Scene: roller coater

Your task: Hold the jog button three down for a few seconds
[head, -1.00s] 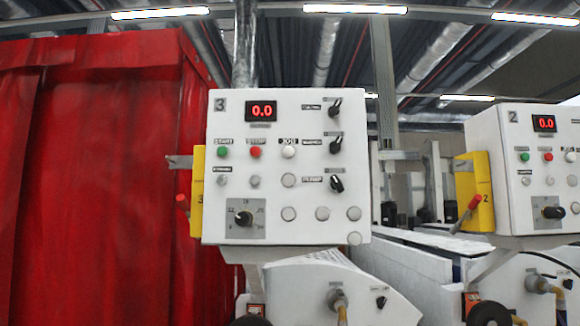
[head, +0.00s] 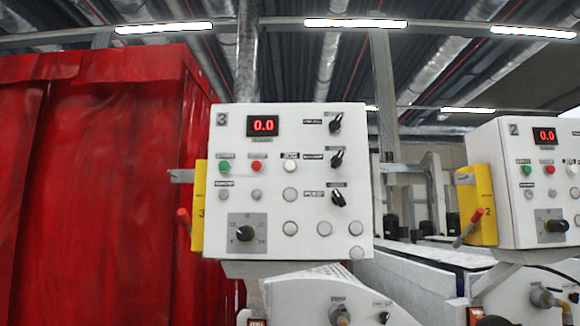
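The control box marked 3 (head: 290,215) stands in the middle of the head view, facing me. Its jog button (head: 290,166) is the white round one in the upper button row, right of the red stop button (head: 257,167) and the green start button (head: 224,167). The small label above it is blurred now but read JOG earlier. Nothing touches or covers the button. The red display (head: 263,126) above reads 0.0. My gripper is not in view.
A second box marked 2 (head: 515,215) with similar buttons stands at the right. A red curtain (head: 100,180) fills the left side. Yellow side plates with red levers (head: 183,218) stick out left of each box. Black selector knobs (head: 336,160) line the right of box 3.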

